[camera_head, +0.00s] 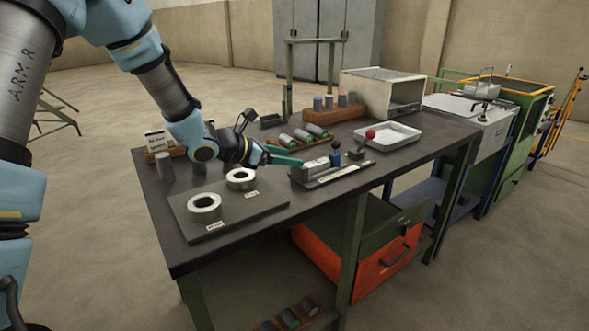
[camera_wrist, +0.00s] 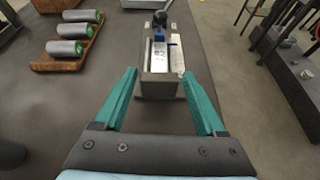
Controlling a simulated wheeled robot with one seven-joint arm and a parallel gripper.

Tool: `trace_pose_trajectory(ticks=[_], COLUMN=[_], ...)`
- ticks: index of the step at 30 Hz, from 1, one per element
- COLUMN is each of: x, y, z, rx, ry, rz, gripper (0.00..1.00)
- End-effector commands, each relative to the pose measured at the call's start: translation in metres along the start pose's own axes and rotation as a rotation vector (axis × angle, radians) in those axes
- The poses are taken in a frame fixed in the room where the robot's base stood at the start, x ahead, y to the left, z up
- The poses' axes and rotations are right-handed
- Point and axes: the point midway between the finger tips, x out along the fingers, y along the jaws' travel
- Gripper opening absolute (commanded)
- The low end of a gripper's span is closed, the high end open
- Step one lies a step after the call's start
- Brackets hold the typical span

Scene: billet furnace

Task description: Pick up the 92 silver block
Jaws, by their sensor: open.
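In the wrist view the fixture (camera_wrist: 160,88) lies straight ahead. A small silver block (camera_wrist: 159,56) with dark digits that look like 92 sits in its channel. In the head view I cannot make the block out clearly. My gripper (camera_wrist: 160,76) is open and empty, its teal fingers spread to either side of the fixture's near end. In the head view my gripper (camera_head: 287,160) is just left of the fixture.
A brown rack (camera_wrist: 70,47) of grey cylinders with green ends lies left of the fixture. A plate with two white rings (camera_head: 222,204) is at the front left. A white tray (camera_head: 388,136) and a pale box oven (camera_head: 381,93) stand at the back right.

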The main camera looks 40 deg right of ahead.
Motion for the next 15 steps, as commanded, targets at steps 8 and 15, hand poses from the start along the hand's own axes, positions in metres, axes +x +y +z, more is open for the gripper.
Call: trace_pose_trajectory(ticks=[8, 15], x=[0.037, 0.062], y=[0.001, 0.003], z=[0.006, 0.005], rx=[-0.043, -0.041], ry=[-0.024, -0.023], rz=[0.014, 0.017], gripper=[0.72, 0.72])
